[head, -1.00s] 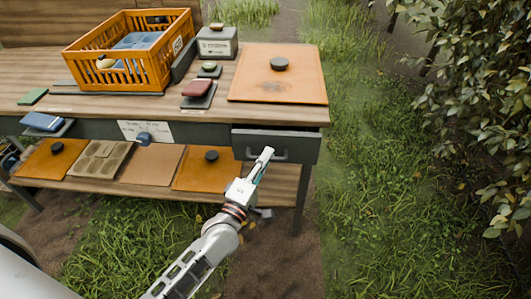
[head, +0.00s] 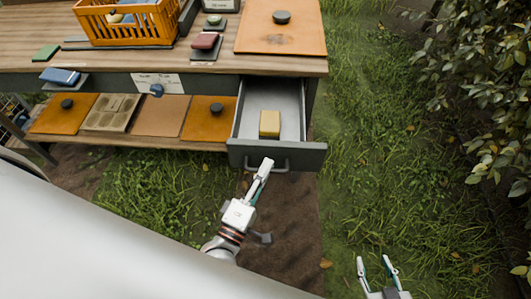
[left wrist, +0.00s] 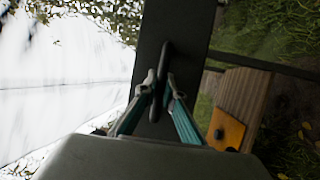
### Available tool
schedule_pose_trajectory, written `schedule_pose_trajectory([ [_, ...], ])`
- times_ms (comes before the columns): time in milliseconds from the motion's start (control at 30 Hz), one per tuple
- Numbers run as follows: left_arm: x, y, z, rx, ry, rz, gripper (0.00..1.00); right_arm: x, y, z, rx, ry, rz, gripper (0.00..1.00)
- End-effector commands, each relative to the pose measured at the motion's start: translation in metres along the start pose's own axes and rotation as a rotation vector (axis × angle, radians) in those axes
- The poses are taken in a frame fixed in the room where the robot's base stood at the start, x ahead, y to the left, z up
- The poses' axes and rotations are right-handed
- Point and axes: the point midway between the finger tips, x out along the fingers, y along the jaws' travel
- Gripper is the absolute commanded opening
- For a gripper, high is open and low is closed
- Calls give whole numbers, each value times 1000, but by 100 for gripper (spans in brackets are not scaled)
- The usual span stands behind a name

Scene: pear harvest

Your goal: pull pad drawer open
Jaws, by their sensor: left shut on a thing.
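The dark grey pad drawer (head: 305,154) stands pulled out from under the right end of the workbench. Its inside is bare light grey metal with a yellow pad (head: 270,124) lying near the front. My left gripper (head: 265,166) is shut on the drawer handle (head: 281,168), a dark bar on the drawer front. In the left wrist view the two fingers close around the handle (left wrist: 167,50), in front of the dark drawer face (left wrist: 188,38). My right gripper (head: 374,262) is open and empty, low over the grass at the lower right.
The wooden bench top (head: 130,60) bears an orange crate (head: 128,32), a red pad (head: 205,40) and an orange board (head: 250,45) with a black knob. A lower shelf holds several boards (head: 160,115). Grass (head: 400,190) is open to the right, with bushes (head: 490,110) beyond.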

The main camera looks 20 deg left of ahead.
Motion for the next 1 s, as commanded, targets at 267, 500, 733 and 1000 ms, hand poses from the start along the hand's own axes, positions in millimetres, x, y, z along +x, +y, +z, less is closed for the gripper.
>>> schedule_pose_trajectory([
  [267, -14, 3, 6, 1, -1, 0, 0, 0, 0, 0, -3, -1, -3, 40],
  [500, -14, 3, 6, 1, -1, 0, 0, 0, 0, 0, -4, -1, -4, 40],
  [733, -14, 3, 6, 0, -1, 0, 17, -1, 0, -1, -5, 0, -4, 40],
  [1000, -15, 3, 6, 0, 0, 0, 17, -1, -1, -3, -5, 4, -6, 40],
])
